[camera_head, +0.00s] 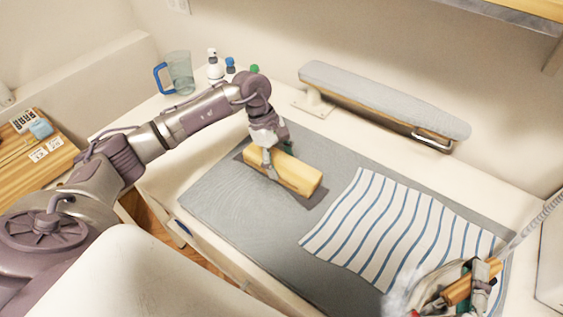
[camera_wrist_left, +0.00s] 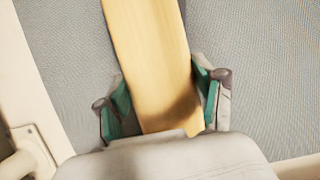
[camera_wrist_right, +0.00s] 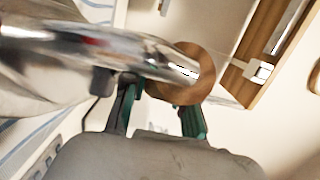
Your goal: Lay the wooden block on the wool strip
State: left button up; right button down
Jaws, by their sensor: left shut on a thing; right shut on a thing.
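The wooden block (camera_head: 298,176) is a long pale yellow bar over a dark grey strip (camera_head: 318,199), likely the wool strip, on the grey mat. My left gripper (camera_head: 268,157) is shut on the block near its left end. In the left wrist view the block (camera_wrist_left: 150,50) runs between the fingers (camera_wrist_left: 163,105). The block hides most of the strip, and I cannot tell if it touches it. My right gripper (camera_head: 482,272) is shut on the wooden handle of an iron (camera_head: 458,289) at the lower right; the right wrist view shows its shiny metal body (camera_wrist_right: 90,55).
A blue-and-white striped cloth (camera_head: 385,225) lies on the grey mat (camera_head: 215,200), right of the block. A padded sleeve board (camera_head: 380,98) stands behind the mat. A jug (camera_head: 180,72) and small bottles (camera_head: 215,68) stand at the back left. White steam shows beside the iron.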

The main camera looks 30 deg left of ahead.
pick_arm(q)
jog(key=shift+s+f, duration=0.15)
jog(key=shift+f, duration=0.3)
jog(key=shift+f+b, duration=0.25)
jog(key=shift+b, duration=0.15)
jog(key=shift+c, duration=0.9)
pick_arm(e)
jog(key=shift+f, duration=0.25)
pick_arm(q)
jog(key=o, duration=1.7)
jog(key=shift+a, duration=0.1)
pick_arm(e)
jog(key=shift+f, duration=0.1)
pick_arm(q)
jog(key=shift+o, duration=0.2)
jog(key=shift+r, duration=0.1)
jog(key=shift+r, duration=0.15)
jog(key=shift+r+p, duration=0.45)
jog(key=shift+p, duration=0.25)
pick_arm(e)
jog(key=shift+r, duration=0.6)
pick_arm(q)
jog(key=p+v, duration=0.3)
jog(key=v, duration=0.9)
jog(key=shift+p, duration=0.3)
pick_arm(e)
notch_tip(320, 180, up, 4)
jog(key=shift+w, duration=0.1)
